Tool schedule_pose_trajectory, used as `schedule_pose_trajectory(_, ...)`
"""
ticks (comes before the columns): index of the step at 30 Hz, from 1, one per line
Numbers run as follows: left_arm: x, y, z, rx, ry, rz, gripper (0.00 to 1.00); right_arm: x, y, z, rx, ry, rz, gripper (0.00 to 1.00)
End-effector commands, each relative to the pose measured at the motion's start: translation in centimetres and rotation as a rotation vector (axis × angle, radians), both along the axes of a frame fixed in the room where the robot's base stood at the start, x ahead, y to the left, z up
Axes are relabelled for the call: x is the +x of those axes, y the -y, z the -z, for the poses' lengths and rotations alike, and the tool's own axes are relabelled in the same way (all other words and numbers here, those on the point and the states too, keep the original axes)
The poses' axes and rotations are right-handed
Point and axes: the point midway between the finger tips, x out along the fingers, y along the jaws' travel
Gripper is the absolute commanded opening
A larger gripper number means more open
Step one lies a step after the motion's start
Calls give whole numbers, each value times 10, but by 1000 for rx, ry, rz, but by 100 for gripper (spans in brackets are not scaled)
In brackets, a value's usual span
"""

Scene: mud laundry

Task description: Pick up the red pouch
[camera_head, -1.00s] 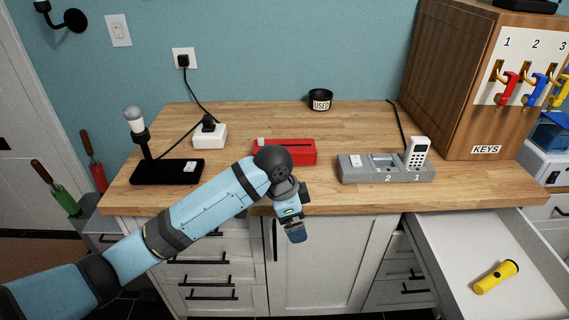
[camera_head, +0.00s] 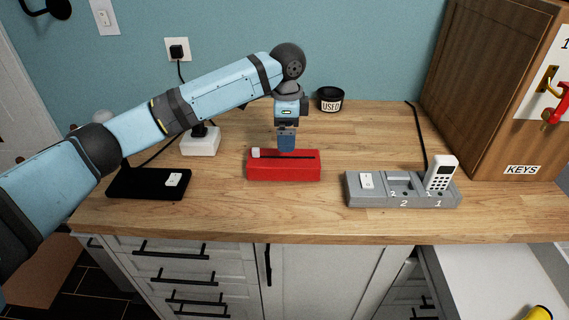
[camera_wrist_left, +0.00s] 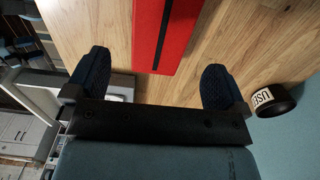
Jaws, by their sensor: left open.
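The red pouch (camera_head: 284,167) is a red box-like block with a dark slot along its top and a small white piece at its left end. It lies on the wooden counter in the middle of the head view. My left gripper (camera_head: 286,140) points down just behind and above it. In the left wrist view the fingers of my left gripper (camera_wrist_left: 155,80) are spread wide with nothing between them. The red pouch (camera_wrist_left: 150,35) lies beyond the fingertips there, and no contact shows. My right gripper is not in view.
A grey dock (camera_head: 402,190) with a white handset stands to the right. A black cup (camera_head: 330,99) labelled USED is at the back. A black base (camera_head: 149,183) and a white socket block (camera_head: 200,141) are on the left. A key cabinet (camera_head: 490,90) stands at right.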

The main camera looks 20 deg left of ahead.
Motion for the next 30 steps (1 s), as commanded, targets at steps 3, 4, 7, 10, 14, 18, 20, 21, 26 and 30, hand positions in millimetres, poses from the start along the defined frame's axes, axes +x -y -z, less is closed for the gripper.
schedule_pose_trajectory(3,0,0,22,0,0,-1,100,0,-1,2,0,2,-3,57)
schedule_pose_trajectory(4,0,0,26,0,0,-1,100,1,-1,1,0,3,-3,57)
schedule_pose_trajectory(7,0,0,35,0,0,0,100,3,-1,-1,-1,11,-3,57)
schedule_pose_trajectory(10,0,1,39,-1,0,0,100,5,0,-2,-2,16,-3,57)
schedule_pose_trajectory(14,1,1,49,-1,0,0,100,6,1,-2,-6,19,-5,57)
schedule_pose_trajectory(18,3,3,70,0,-1,0,100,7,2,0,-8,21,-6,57)
schedule_pose_trajectory(20,3,3,80,0,0,1,100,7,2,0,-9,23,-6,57)
schedule_pose_trajectory(21,3,3,84,-1,1,1,100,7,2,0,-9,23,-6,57)
schedule_pose_trajectory(26,3,3,90,-1,2,1,100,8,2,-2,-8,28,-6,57)
schedule_pose_trajectory(30,3,3,90,-1,2,1,95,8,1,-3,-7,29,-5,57)
